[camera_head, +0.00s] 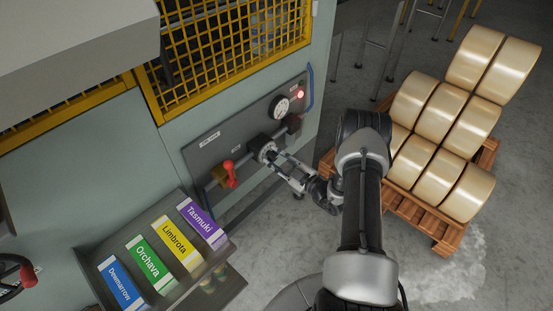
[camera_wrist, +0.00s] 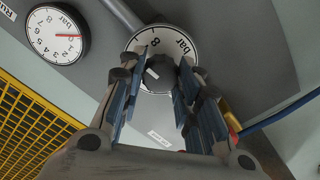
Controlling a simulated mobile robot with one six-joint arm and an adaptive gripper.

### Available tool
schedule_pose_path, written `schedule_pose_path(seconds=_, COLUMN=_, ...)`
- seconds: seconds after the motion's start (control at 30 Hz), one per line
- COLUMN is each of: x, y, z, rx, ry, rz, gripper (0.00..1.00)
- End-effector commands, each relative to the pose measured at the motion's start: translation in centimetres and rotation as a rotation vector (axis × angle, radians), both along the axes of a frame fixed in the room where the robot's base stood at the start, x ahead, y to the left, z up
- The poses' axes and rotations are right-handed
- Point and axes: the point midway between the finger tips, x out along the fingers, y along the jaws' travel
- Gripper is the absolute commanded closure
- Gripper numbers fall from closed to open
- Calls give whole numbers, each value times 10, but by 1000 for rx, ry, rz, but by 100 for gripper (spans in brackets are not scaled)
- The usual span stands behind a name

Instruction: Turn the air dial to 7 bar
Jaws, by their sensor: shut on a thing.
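The air dial (camera_head: 263,149) is a dark knob with a pale scale ring on the grey panel. My gripper (camera_head: 273,157) reaches the dial from the lower right. In the wrist view my gripper's blue-padded fingers (camera_wrist: 160,73) are shut on the black knob, one each side. A pale mark shows on the knob's face, pointing to the left; the fingers hide part of the scale, so its exact setting is unclear.
A round pressure gauge (camera_head: 281,107) sits above the dial; its red needle shows in the wrist view (camera_wrist: 57,35). A red lamp (camera_head: 301,94) glows. A red-handled valve (camera_head: 229,174) is left of the dial. A carton rack (camera_head: 165,280) and pallet (camera_head: 446,236) flank the area.

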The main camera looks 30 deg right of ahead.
Motion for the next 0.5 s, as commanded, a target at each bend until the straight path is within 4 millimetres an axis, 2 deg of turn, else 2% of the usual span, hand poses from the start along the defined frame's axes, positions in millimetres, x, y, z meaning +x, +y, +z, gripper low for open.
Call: schedule_pose_path(seconds=0.5, x=0, y=0, z=1, rx=94, ry=32, rz=1, gripper=93)
